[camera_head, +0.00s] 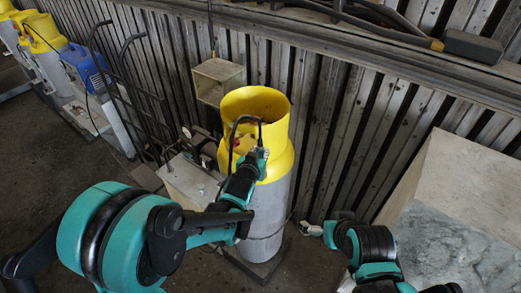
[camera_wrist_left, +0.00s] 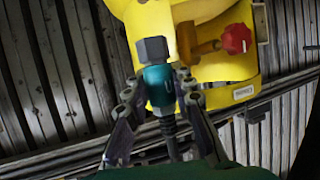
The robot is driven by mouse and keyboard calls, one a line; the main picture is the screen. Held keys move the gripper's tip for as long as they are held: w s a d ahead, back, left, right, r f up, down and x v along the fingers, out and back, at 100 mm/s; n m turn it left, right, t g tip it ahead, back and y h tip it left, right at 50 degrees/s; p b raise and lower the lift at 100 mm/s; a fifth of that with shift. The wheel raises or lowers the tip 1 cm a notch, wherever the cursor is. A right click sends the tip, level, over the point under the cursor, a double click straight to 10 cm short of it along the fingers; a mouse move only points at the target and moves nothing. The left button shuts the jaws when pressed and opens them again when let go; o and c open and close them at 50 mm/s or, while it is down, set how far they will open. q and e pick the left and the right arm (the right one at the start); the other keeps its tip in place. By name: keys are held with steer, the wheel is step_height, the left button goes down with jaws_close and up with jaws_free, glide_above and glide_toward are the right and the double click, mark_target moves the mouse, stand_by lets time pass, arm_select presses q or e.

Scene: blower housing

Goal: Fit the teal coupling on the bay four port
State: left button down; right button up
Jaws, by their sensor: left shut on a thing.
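My left gripper (camera_head: 256,158) is at the yellow collar (camera_head: 255,103) of a grey gas cylinder (camera_head: 267,212). In the left wrist view its fingers (camera_wrist_left: 159,92) are shut around the teal coupling (camera_wrist_left: 158,86). A dark hex nut (camera_wrist_left: 152,51) is at the coupling's far end, in front of the yellow collar (camera_wrist_left: 211,72). A black hose (camera_wrist_left: 168,128) runs back from the coupling. A brass valve (camera_wrist_left: 198,46) with a red knob (camera_wrist_left: 236,38) sits inside the collar opening. I cannot tell whether the nut touches a port. My right gripper (camera_head: 312,229) is low at right, its jaws unclear.
A small open box (camera_head: 218,80) is on the corrugated wall behind the cylinder. A grey box and gauges stand left of it. A hand truck (camera_head: 130,95) and more yellow-topped cylinders (camera_head: 42,33) are farther left. A pale block (camera_head: 465,190) fills the right.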

arm_select(q)
steer(key=f, duration=0.1)
steer(key=w+f+b, duration=0.1)
steer(key=f, duration=0.1)
steer(key=shift+d+f+b, duration=0.1)
steer(key=shift+f+b, duration=0.05)
steer(key=shift+b, duration=0.15)
steer(key=shift+s+r, duration=0.2)
steer(key=shift+r, duration=0.1)
steer(key=shift+s+r, duration=0.1)
steer(key=shift+s, duration=0.1)
steer(key=shift+w, duration=0.15)
steer(key=shift+f+b, duration=1.6)
steer(key=shift+b, duration=0.35)
